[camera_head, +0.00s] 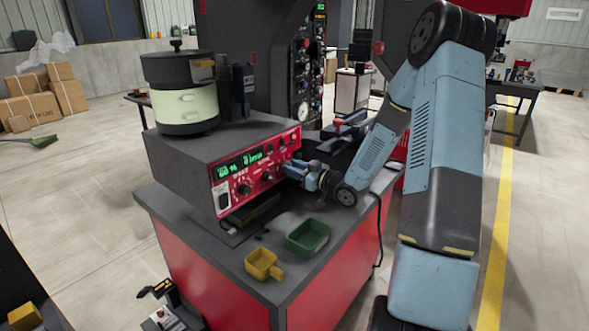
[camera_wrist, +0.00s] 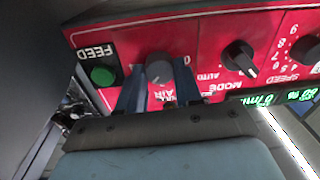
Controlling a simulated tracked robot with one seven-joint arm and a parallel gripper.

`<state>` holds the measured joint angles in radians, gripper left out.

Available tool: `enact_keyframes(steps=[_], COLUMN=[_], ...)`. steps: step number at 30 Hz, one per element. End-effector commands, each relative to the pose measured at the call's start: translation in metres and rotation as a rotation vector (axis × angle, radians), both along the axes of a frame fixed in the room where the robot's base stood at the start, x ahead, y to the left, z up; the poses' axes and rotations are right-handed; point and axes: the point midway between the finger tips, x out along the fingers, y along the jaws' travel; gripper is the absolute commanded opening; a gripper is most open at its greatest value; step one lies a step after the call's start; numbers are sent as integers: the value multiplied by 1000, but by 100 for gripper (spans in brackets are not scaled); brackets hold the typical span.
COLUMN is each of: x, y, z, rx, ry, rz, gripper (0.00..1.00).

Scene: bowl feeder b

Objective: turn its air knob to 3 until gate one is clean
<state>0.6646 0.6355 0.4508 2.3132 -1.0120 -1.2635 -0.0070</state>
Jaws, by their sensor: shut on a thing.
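The air knob (camera_wrist: 158,70) is a grey round knob on the red control panel (camera_wrist: 210,30), labelled AIR. In the wrist view the lettering is upside down. My gripper (camera_wrist: 159,88) is shut on the knob, one finger on each side. In the head view my gripper (camera_head: 291,170) is at the right end of the panel (camera_head: 255,181), and the air knob is hidden behind it. The knob's setting and its scale cannot be read. The feeder (camera_head: 187,108), pale green and black, stands on the control box (camera_head: 170,152). Gate one cannot be made out.
A green bin (camera_head: 309,237) and yellow scoop (camera_head: 263,265) are on the bench (camera_head: 208,262) in front. A dark machine with gauges (camera_head: 303,75) stands behind.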

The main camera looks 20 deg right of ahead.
Motion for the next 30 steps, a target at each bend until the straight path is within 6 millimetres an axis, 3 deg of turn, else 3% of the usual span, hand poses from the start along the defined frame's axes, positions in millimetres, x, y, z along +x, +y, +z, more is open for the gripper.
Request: enact_keyframes(steps=[20, 21, 28, 30], x=[2, 2, 1, 1], y=[-2, -2, 0, 0], z=[2, 2, 1, 1], rx=[55, 55, 55, 54], ry=[35, 35, 36, 37], rz=[-5, -5, -3, -2], gripper=[4, 37, 59, 60])
